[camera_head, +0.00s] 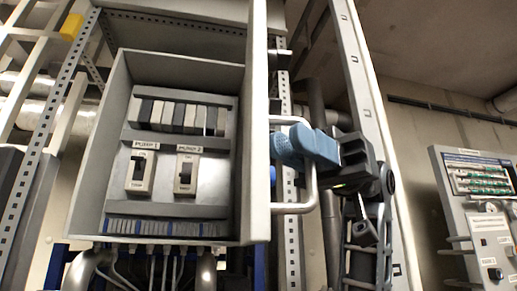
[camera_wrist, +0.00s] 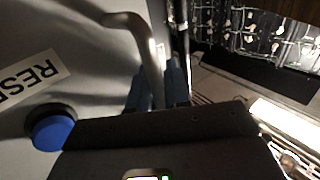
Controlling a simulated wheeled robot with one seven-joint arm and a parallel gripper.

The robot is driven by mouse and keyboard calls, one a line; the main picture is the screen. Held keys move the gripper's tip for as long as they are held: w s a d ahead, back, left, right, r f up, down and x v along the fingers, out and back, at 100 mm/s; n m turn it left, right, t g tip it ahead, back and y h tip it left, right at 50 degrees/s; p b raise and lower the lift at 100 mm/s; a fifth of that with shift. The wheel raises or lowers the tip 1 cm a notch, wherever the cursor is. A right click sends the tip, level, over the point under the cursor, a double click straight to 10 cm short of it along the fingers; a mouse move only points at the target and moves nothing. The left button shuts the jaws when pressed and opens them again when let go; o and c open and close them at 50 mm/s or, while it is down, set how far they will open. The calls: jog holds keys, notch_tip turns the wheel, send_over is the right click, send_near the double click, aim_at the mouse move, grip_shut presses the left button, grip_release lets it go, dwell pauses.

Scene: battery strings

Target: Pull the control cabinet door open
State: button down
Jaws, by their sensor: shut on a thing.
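The control cabinet (camera_head: 85,180) stands open in the head view, its inside showing. Its door (camera_head: 257,130) is swung out at the right side and shows nearly edge-on. A pale bar handle (camera_head: 312,190) sticks out from the door's outer face. My gripper (camera_head: 303,147), with blue fingers, is shut on this handle near its upper part. In the wrist view the handle (camera_wrist: 152,62) runs down between the blue fingers (camera_wrist: 160,88). The door face (camera_wrist: 85,65) shows there with a RESET label (camera_wrist: 30,75) and a blue button (camera_wrist: 53,130).
Inside the cabinet are a PUMP 1 switch (camera_head: 139,173), a PUMP 2 switch (camera_head: 186,174) and a row of modules (camera_head: 175,115). A perforated upright (camera_head: 375,130) stands close behind my arm.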

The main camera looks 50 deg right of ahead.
jog(key=shift+s+d, duration=0.4)
jog(key=shift+s, duration=0.1)
jog(key=c, duration=1.4)
grip_release()
jog(key=shift+c, duration=0.2)
